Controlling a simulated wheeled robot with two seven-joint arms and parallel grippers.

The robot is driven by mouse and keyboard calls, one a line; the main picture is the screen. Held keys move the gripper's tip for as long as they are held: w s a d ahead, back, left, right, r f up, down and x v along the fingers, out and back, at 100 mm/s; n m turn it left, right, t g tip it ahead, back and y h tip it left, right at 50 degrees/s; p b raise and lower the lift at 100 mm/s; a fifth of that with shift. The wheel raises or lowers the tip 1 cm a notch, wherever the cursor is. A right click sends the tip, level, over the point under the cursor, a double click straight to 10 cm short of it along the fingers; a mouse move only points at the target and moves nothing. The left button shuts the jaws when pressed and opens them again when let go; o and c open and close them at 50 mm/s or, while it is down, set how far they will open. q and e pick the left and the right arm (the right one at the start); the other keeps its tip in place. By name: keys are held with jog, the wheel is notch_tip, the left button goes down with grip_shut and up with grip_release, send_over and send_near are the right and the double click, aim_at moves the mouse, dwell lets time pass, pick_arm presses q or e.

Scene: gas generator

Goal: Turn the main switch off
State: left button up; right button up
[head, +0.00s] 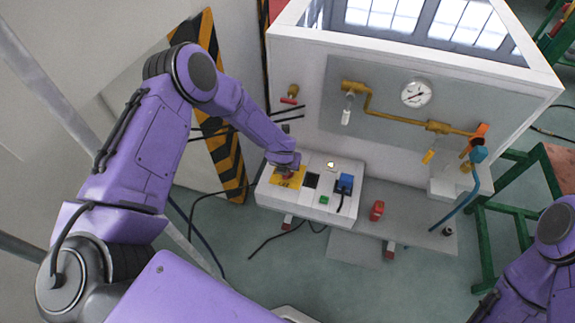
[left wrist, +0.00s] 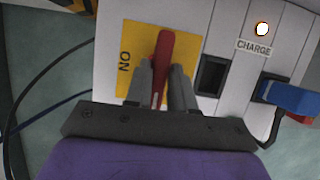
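The main switch is a red lever (left wrist: 164,48) on a yellow plate (left wrist: 128,50) marked "ON" in the left wrist view. In the head view the yellow plate (head: 292,181) is at the left end of the white control panel, with the lever largely hidden by my left gripper (head: 285,172). In the left wrist view my left gripper (left wrist: 163,85) has one finger on each side of the red lever, close against it, with the lever's end showing beyond the fingertips. My right arm shows at the lower right of the head view; its gripper is out of view.
The white control panel (head: 322,212) also has a black socket (left wrist: 212,75), a blue plug (left wrist: 288,96), a green button (head: 324,200) and a lit lamp by "CHARGE" (left wrist: 262,29). A gauge (head: 416,93) and yellow pipe stand behind. Black cables run left of the panel.

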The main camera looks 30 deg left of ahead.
pick_arm(q)
jog(key=shift+o, duration=1.2)
jog(key=shift+s+f, duration=0.1)
jog(key=shift+f, duration=0.05)
jog(key=p+v, duration=0.4)
jog(key=v, duration=0.3)
jog(key=shift+r, duration=0.35)
jog(key=shift+f, duration=0.1)
